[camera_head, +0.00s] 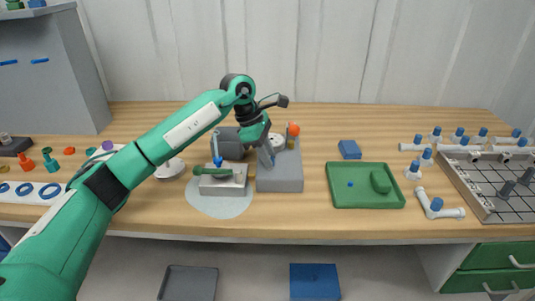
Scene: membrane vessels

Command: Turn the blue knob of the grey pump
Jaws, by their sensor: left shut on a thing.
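The grey pump (281,179) stands on the wooden table near the middle, a grey block with a taller back part and an orange ball (293,129) at its top. My left arm reaches in from the lower left, and my left gripper (266,156) points down at the left side of the pump. Its fingers are shut at the place of the blue knob. The knob itself is hidden by the fingers. My right gripper is not in view.
Left of the pump, a light block (223,186) with a green handle stands on a round pale mat (218,208). Right of it are a blue block (350,149) and a green tray (340,199). White pipe fittings (447,212) and a rack lie far right.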

